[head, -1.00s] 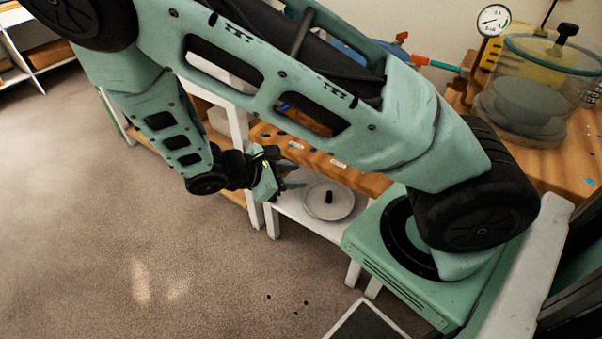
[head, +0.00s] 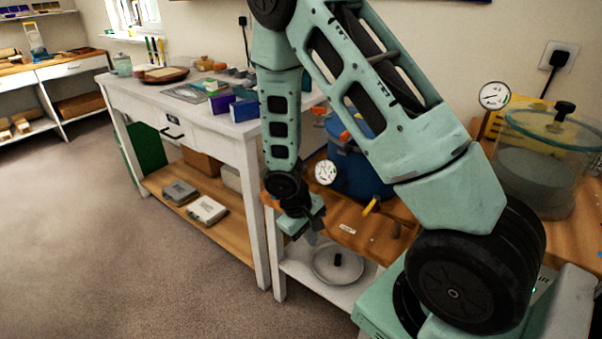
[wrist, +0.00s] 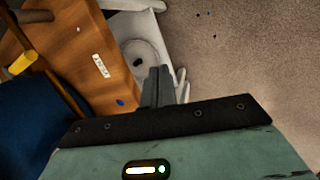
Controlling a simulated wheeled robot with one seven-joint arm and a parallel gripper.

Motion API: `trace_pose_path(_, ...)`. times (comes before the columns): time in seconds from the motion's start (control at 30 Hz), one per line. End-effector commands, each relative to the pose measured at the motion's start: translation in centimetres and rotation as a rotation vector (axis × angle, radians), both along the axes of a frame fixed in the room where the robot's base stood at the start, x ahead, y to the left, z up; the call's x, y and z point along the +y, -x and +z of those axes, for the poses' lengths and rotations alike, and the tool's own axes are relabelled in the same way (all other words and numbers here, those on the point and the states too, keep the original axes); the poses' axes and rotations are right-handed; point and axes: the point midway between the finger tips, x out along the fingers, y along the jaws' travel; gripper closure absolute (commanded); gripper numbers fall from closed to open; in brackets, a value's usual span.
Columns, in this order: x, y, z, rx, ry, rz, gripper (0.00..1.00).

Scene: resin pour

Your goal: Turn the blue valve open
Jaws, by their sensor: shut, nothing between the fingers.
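A large blue pot (head: 352,172) stands on the wooden bench top, partly hidden behind my arm. A dial gauge (head: 326,172) and a yellow handle (head: 371,205) show at its front. I cannot pick out a separate blue valve. My gripper (head: 312,238) points down just in front of the bench edge, left of the pot and apart from it. In the wrist view, its fingers (wrist: 165,86) are together and empty. The blue pot (wrist: 32,130) fills the lower left there, with the yellow handle (wrist: 22,62) above it.
A white lidded pan (head: 338,264) sits on the low shelf below my gripper. A clear chamber (head: 535,175) with a gauge (head: 494,95) stands at the right. A white table (head: 190,115) holding boxes is at the left. The carpet (head: 120,250) is clear.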

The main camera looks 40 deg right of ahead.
Motion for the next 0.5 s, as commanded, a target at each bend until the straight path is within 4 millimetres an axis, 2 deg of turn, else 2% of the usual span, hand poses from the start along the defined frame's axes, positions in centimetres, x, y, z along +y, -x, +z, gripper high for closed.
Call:
trace_pose_path(0.27, -3.7, -3.1, 3.0, -0.344, -0.254, -0.587, 1.0)
trace_pose_path(0.5, -8.4, -5.4, 8.1, -0.619, -0.487, -1.071, 1.0)
